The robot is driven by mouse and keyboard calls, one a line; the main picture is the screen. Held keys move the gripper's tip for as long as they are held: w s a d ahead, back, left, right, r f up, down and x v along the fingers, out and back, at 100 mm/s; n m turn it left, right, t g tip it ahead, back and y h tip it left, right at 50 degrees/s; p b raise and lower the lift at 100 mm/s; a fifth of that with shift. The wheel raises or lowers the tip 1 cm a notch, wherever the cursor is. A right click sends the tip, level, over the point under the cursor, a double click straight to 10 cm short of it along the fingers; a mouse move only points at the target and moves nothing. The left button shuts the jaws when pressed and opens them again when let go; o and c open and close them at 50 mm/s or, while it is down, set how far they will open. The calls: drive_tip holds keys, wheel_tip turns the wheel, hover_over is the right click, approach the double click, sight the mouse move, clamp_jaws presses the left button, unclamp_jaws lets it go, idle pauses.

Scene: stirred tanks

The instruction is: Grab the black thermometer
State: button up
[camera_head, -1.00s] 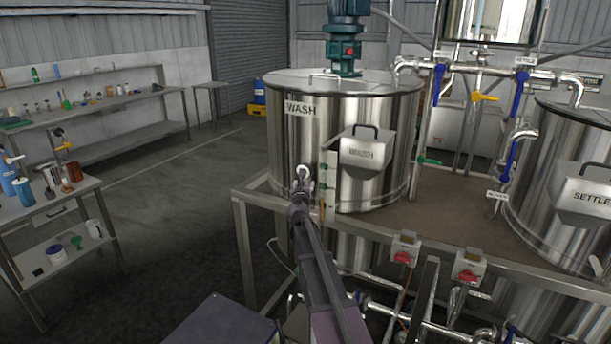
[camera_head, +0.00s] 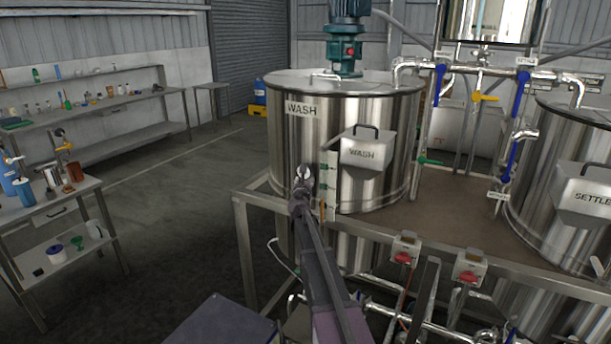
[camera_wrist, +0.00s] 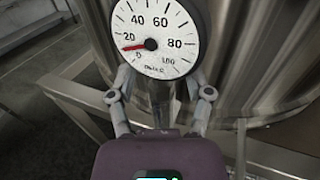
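The thermometer (camera_wrist: 158,38) has a round white dial with a dark rim, black numbers from 0 to 100 and a red needle near the low end. It faces the wrist camera at the top of the wrist view, with part of its stem below the dial. My gripper (camera_wrist: 158,82) has its fingers angled inward behind the dial, apparently shut on the thermometer. The dial hides the fingertips and the contact. In the head view the dial is a small pale disc (camera_head: 304,172) at my gripper's end, in front of the WASH tank (camera_head: 297,145).
A steel frame (camera_head: 241,240) carries the WASH tank and the SETTLE tank (camera_head: 540,200). Pipes with blue valve handles (camera_head: 521,92) stand between them, with red switches (camera_head: 402,257) below. A cart (camera_head: 62,240) stands at left. The floor between cart and frame is clear.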

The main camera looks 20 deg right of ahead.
clamp_jaws()
drive_tip(key=shift+r, duration=0.1)
wheel_tip(320, 180, up, 18)
drive_tip(key=p, duration=1.8)
idle(0.3)
